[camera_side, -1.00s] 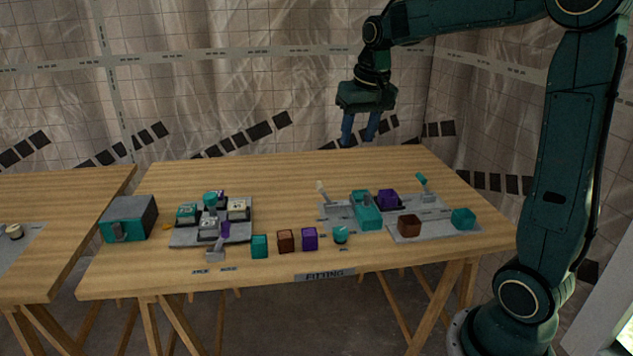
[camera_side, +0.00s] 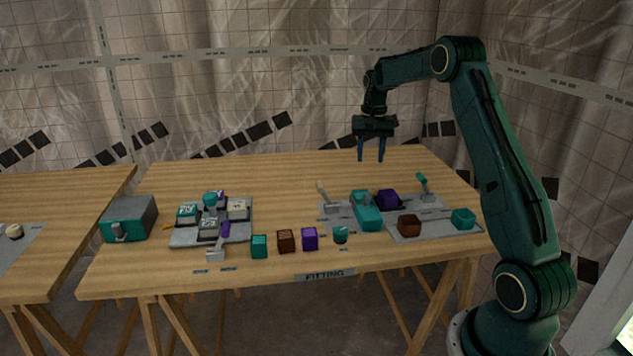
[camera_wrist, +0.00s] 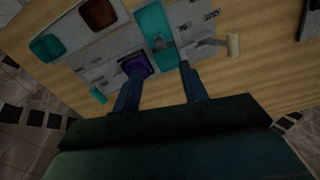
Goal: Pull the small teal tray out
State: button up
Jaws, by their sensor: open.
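An elongated teal piece (camera_side: 367,211), which looks like the small teal tray, sits in the grey panel (camera_side: 338,217) on the right half of the table. It also shows at the top of the wrist view (camera_wrist: 153,22), with a small grey handle-like part at its near end. My gripper (camera_side: 371,158) is open and empty, pointing down above the table behind the panel. In the wrist view my gripper's fingers (camera_wrist: 160,76) are spread apart, with the teal piece beyond them. I see no contact with it.
A purple block (camera_side: 387,199) sits close beside the teal piece. A cream-tipped lever (camera_side: 323,192) and a teal-tipped lever (camera_side: 423,185) stand on the panel. Brown (camera_side: 409,226) and teal (camera_side: 463,218) bins are at its right. The table behind the panel is clear.

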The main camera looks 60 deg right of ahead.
aim_at(368, 194)
jog(key=shift+d+f, duration=0.2)
jog(key=shift+f, duration=0.1)
jog(key=shift+f, duration=6.8)
jog(key=shift+c, duration=0.4)
grip_shut()
